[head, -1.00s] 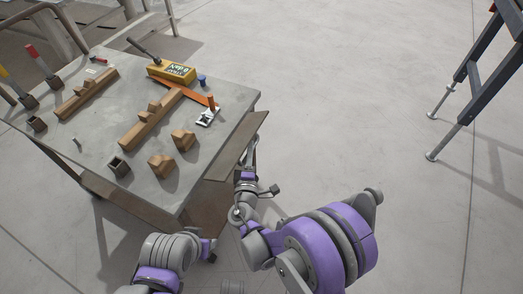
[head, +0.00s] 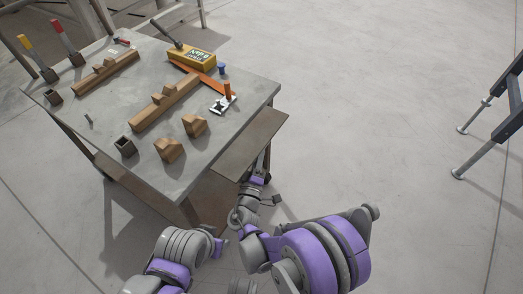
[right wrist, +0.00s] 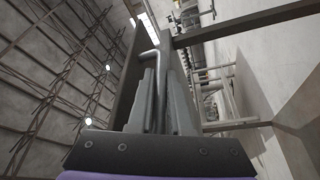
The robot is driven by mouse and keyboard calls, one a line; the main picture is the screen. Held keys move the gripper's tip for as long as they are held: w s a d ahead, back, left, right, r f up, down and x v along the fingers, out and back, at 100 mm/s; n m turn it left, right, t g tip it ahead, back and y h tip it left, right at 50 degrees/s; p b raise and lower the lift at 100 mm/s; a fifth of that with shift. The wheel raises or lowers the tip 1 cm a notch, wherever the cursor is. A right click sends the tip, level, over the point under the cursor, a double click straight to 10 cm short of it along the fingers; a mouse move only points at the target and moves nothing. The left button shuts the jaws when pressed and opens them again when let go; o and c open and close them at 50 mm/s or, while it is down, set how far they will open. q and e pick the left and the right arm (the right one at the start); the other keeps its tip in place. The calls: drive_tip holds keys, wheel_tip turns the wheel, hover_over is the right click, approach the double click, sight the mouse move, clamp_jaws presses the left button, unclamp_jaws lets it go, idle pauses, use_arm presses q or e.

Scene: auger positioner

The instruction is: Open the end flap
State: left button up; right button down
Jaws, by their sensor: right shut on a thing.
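The end flap (head: 252,142) is a brown-grey panel along the right end of the worktable (head: 205,170). It stands out from the table edge, a little below the top. My right gripper (head: 265,165) is under the flap's outer edge, its jaws mostly hidden in the head view. In the right wrist view, my right gripper (right wrist: 158,98) is shut on a thin bent metal rod (right wrist: 154,62), beside a dark upright panel that looks like the flap. Part of my left arm shows at the bottom of the head view; its gripper is not visible there.
A dark trestle (head: 490,115) stands at the right. The floor between is clear.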

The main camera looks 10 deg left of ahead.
idle(0.4)
drive_tip(key=c, duration=1.1)
unclamp_jaws()
drive_tip(key=shift+w, duration=0.1)
use_arm(q)
drive_tip(key=shift+f, duration=0.1)
use_arm(e)
drive_tip(key=shift+a+f, duration=0.1)
